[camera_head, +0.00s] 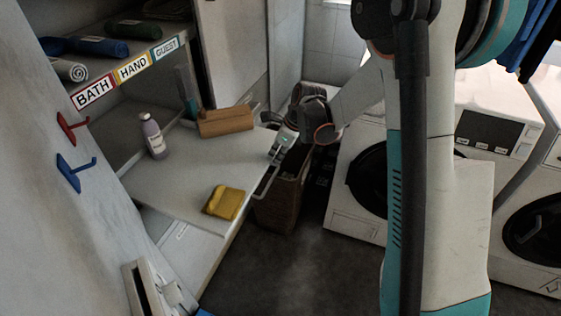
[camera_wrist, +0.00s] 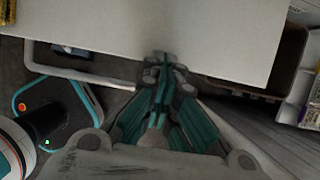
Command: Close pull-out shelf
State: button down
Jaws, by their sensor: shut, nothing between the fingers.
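The pull-out shelf (camera_head: 180,180) is a pale flat board extended out from the cabinet, with a thin pale handle rail (camera_head: 265,181) along its front edge. In the wrist view the white board (camera_wrist: 220,35) fills the upper middle, and the rail (camera_wrist: 75,72) shows on the left. My gripper (camera_head: 283,146) is at the front edge of the shelf, near its far corner. In the wrist view my gripper (camera_wrist: 162,62) has its teal fingers together, with the tips overlapping the board's edge. I cannot tell whether they touch it.
On the shelf are a lilac bottle (camera_head: 152,136), a brown box-like item (camera_head: 225,121) and a folded yellow cloth (camera_head: 225,203). A brown hamper (camera_head: 281,199) stands just beyond the front edge. A washer (camera_head: 350,205) is to the right. Dark floor (camera_head: 300,275) lies open in front.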

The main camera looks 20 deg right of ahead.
aim_at(182, 133)
jog(key=w+a+p, duration=0.1)
jog(key=w+a, duration=0.6)
jog(key=a, duration=0.2)
jog(key=w+a, duration=0.8)
jog(key=a, duration=0.2)
jog(key=w+a+p, duration=0.1)
jog(key=w+a, duration=0.6)
jog(key=a, duration=0.2)
jog(key=shift+w+a+p, duration=0.15)
jog(key=shift+a+p, duration=0.2)
